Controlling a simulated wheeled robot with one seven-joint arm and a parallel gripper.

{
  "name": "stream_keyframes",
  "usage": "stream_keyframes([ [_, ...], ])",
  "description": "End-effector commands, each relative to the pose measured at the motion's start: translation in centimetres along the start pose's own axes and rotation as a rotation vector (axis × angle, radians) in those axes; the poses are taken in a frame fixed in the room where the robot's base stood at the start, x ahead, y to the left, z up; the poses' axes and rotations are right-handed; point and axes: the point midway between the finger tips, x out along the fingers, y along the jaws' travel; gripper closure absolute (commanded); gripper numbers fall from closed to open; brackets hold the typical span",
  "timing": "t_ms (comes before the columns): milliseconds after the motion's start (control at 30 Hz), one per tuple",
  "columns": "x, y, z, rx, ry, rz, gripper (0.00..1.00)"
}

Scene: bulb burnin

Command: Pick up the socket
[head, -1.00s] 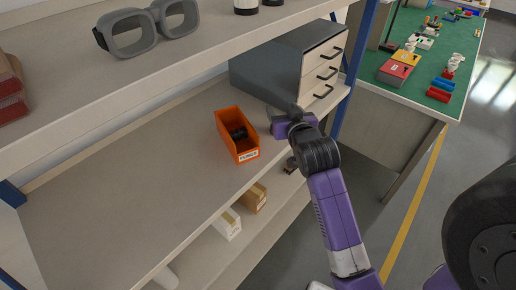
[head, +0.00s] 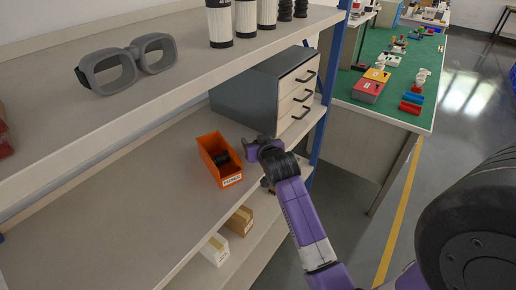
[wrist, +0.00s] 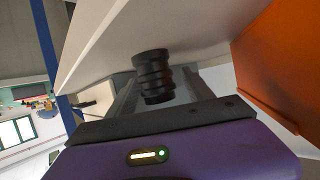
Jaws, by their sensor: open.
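A black ribbed socket (wrist: 153,72) shows in the wrist view between the two fingers of my gripper (wrist: 160,88), against the pale shelf surface. My gripper's jaws are open, one finger on each side of the socket; I cannot tell whether either touches it. In the head view my gripper (head: 254,148) is just right of the orange bin, and that socket is hidden behind it. The labelled orange bin (head: 232,180) holds black parts (head: 222,158) and also shows at the right of the wrist view (wrist: 285,60).
A grey drawer cabinet (head: 245,98) stands behind my gripper. The upper shelf holds grey goggles (head: 127,64), white-and-black cylinders (head: 245,18) and black ribbed parts (head: 286,10). Small boxes (head: 238,220) sit below. A blue post (head: 325,100) is to the right. The shelf left of the bin is clear.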

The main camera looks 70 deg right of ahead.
Motion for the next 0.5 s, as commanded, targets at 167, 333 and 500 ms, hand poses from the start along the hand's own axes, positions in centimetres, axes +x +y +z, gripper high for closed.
stream_keyframes([
  [167, 0.05, -0.03, 0.02, 0.0, 0.0, -0.001, 0.4],
  [333, 0.03, -0.03, 0.0, 0.0, 0.0, -0.001, 0.67],
  [500, 0.02, -0.04, 0.0, 0.0, 0.001, -0.001, 1.0],
])
